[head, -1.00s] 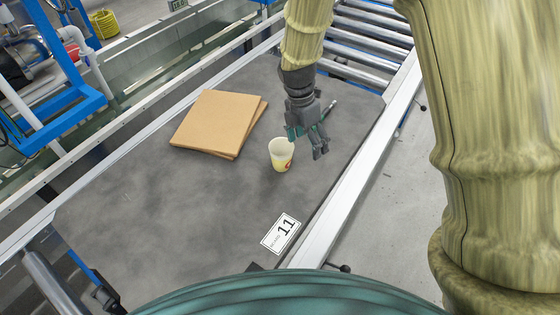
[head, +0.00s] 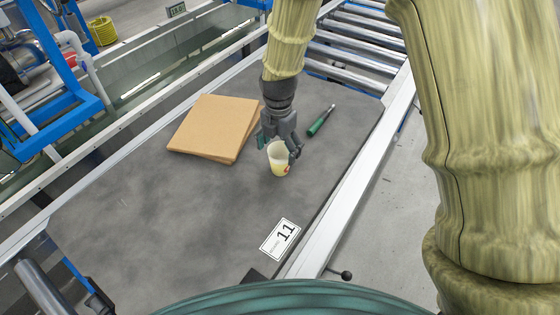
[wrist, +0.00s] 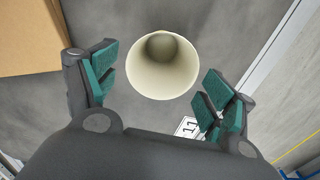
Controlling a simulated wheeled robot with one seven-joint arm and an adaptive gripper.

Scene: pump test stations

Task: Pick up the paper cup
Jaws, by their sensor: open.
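The paper cup (head: 279,163) is pale cream with a small red-orange mark and stands upright on the dark grey mat. My gripper (head: 277,149) is over the cup from the far side, its fingers apart on either side of it. In the wrist view the cup (wrist: 162,68) shows its open mouth and empty inside, lying between the teal finger pads of my gripper (wrist: 160,90). Gaps show between the cup and both pads, so the jaws are open and not closed on it.
Flat brown cardboard pieces (head: 214,127) lie left of the cup. A green-handled tool (head: 321,121) lies to the right behind it. A white label marked 11 (head: 280,239) lies near the front. A metal rail (head: 345,190) edges the mat on the right. The mat's left front is clear.

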